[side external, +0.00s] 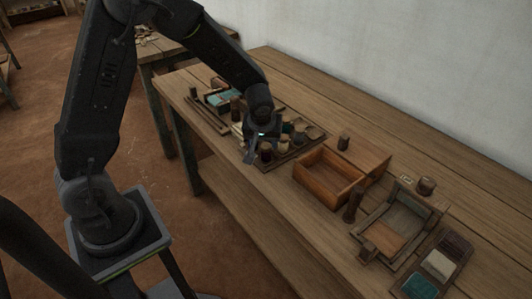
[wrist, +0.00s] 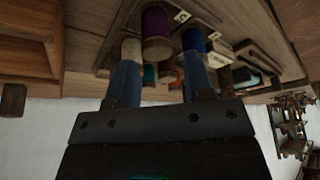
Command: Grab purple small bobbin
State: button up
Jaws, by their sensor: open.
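My gripper (wrist: 160,68) is open and empty, its two fingers apart; in the side view it is (side external: 253,150) low at the near edge of the bobbin tray (side external: 300,151). In the wrist view a dark plum bobbin (wrist: 155,22) stands between and beyond the fingertips. A small violet-blue bobbin (wrist: 193,40) is at the right fingertip, and a cream bobbin (wrist: 131,50) is at the left fingertip. I cannot tell whether either touches a finger. In the side view a dark reddish bobbin (side external: 266,152) is just right of the gripper; the violet-blue one cannot be made out there.
An open wooden box (side external: 329,180) stands right of the bobbin tray. Beyond it are a dark upright cylinder (side external: 352,206), a wooden frame (side external: 398,222) and a tray of folded cloths (side external: 439,264). More trays lie at the left. The table's back strip is mostly clear.

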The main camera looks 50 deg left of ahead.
aim_at(266, 146)
jog(key=shift+x, duration=3)
jog(key=shift+w+d, duration=0.1)
jog(key=shift+w, duration=0.05)
jog(key=shift+c, duration=0.3)
jog(key=c, duration=0.6)
